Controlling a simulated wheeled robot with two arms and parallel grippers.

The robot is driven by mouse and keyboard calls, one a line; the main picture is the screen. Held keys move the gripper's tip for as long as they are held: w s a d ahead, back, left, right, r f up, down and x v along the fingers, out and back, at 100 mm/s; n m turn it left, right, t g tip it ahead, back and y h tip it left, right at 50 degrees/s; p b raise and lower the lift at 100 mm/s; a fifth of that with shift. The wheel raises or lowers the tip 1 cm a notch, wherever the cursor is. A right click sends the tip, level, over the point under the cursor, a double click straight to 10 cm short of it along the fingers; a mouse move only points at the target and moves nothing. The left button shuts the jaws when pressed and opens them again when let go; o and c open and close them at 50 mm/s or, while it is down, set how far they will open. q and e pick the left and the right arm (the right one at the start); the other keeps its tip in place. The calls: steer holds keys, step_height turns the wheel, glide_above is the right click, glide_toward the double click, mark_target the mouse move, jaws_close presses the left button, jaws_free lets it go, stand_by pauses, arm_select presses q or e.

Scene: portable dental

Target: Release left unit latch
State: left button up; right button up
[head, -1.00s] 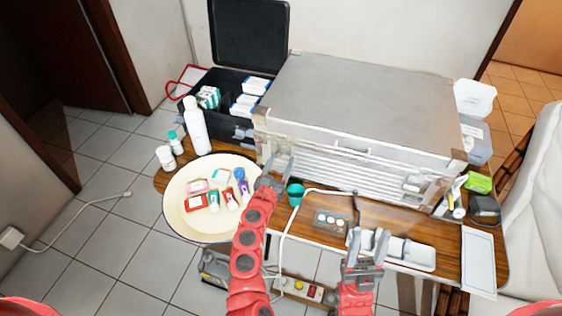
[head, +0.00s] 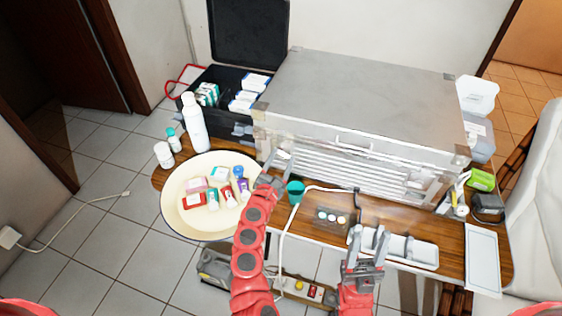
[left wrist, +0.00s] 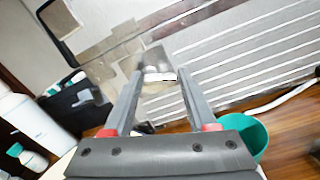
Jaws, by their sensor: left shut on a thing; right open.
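The grey metal unit (head: 365,85) stands on the wooden table with its white slatted front facing me. Its left latch (left wrist: 157,74) is a small metal piece on the front near the left corner, seen between my fingertips in the left wrist view. My left gripper (head: 279,164) is at the left front of the unit, shut on the latch; its fingers also show in the left wrist view (left wrist: 155,88). The fingers hide most of the latch in the head view. My right gripper (head: 364,262) is open and empty in front of the table's front edge, away from the unit.
A cream round tray (head: 185,228) with several small boxes and tubes is left of my left arm. A teal cup (head: 296,190) stands close by on the right. A white bottle (head: 194,125) and an open black case (head: 228,130) are at the left. A white tray (head: 410,250) lies near the right gripper.

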arm_select(q)
steer(key=m+b, duration=0.1)
steer(key=m, duration=0.1)
steer(key=m+b, duration=0.1)
steer(key=shift+f+m, duration=0.4)
steer(key=shift+w+a+f+m+b, duration=0.15)
steer(key=shift+m+b, duration=0.7)
steer(key=shift+m, duration=0.85)
steer(key=shift+s+a+f+m+b, duration=0.15)
steer(key=shift+m+b, duration=0.65)
steer(key=shift+m, duration=0.9)
steer(key=shift+w+a+f+m+b, duration=0.15)
steer(key=shift+m+b, duration=0.7)
steer(key=shift+m, duration=0.85)
steer(key=shift+r, duration=0.1)
steer(key=o, duration=1.4)
steer(key=shift+c, duration=0.2)
